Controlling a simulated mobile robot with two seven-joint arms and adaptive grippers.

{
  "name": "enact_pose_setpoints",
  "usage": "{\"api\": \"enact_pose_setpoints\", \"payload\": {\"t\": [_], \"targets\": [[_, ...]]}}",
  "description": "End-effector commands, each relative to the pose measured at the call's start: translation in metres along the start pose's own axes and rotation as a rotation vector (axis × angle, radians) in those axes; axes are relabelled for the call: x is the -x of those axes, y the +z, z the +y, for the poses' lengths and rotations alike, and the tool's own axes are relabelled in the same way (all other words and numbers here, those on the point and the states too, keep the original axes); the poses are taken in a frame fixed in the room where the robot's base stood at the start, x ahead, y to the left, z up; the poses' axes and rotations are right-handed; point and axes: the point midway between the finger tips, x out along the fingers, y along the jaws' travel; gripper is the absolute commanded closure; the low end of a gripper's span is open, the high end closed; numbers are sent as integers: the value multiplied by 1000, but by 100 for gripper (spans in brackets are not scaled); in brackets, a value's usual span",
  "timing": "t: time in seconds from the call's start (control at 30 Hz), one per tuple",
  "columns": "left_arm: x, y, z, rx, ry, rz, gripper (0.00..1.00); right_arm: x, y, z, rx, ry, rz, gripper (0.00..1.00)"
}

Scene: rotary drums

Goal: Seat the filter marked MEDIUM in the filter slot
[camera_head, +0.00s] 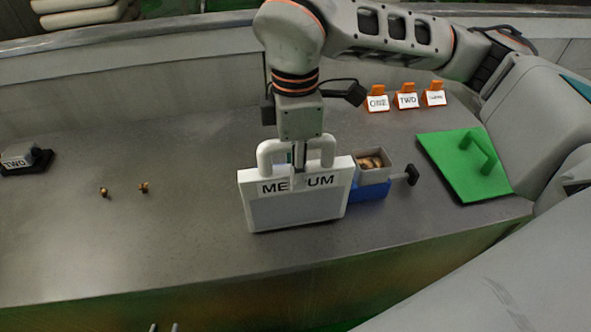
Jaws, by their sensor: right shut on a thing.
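The filter marked MEDIUM (285,212) is a white frame with a grey front panel and two looped handles on top, upright near the middle of the counter. My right gripper (299,180) comes down from above and is shut on the filter between its handles, covering part of the lettering. I cannot tell whether the filter's lower edge touches the counter. What seem to be the two fingertips of my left gripper (164,327) show apart at the bottom edge. I cannot make out the filter slot.
A blue base (369,193) with a grey tray (372,174) of brown pieces stands right behind the filter. A green plate with a handle (450,170) lies right. Orange-backed signs (407,100) stand behind. Two small brass pieces (144,187) and a block marked TWO (18,160) lie left.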

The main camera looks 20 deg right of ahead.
Motion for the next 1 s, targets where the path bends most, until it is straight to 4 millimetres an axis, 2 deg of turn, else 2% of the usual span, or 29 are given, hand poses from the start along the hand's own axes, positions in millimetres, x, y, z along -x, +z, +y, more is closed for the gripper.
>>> {"api": "enact_pose_setpoints", "payload": {"t": [0.1, 0.47, 0.5, 0.57, 1.0], "targets": [[0, 0, 0, 0, 0, -1, 73, -10, 0, 0, 0, 1, 2, 100], [-2, 6, 1, 1, 1, -7, 73, -14, 0, 0, 0, 2, 2, 100], [-2, 6, 1, 1, 1, -7, 73, -14, 0, 0, 0, 1, 1, 75], [-2, 6, 1, 0, 1, -8, 73, -13, 0, 0, 0, 1, 1, 63], [1, 1, 0, 0, 1, -6, 73, -8, 0, 0, 0, 1, 1, 63]]}}
